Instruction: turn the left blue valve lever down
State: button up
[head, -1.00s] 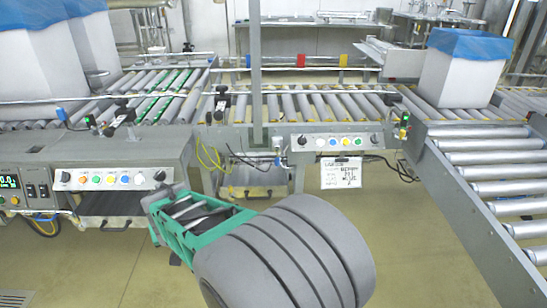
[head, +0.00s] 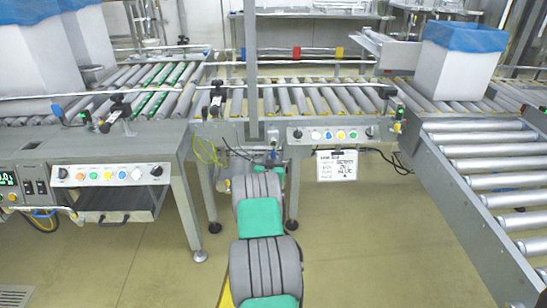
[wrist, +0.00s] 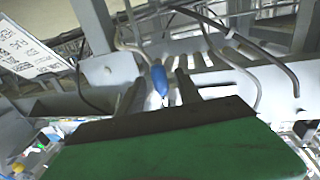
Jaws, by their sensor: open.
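A blue valve lever (wrist: 159,80) shows in the middle of the wrist view, pointing along the gap between my two dark fingers. My gripper (wrist: 160,76) is open, with one finger on each side of the lever. I cannot tell whether either finger touches it. In the head view my arm reaches forward under the middle conveyor, and its links hide most of the gripper and the valve area. A second blue lever cannot be made out.
Dark cables (wrist: 222,45) hang close to the fingers in the wrist view. A white label sheet (head: 337,165) hangs right of my arm, below a button panel (head: 325,134). A conveyor leg (head: 292,195) stands close beside it. The floor (head: 400,245) in front is clear.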

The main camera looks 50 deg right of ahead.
jog(key=shift+w+d, duration=0.35)
jog(key=shift+d, duration=0.25)
jog(key=shift+c, duration=0.4)
grip_shut()
dwell(0.6)
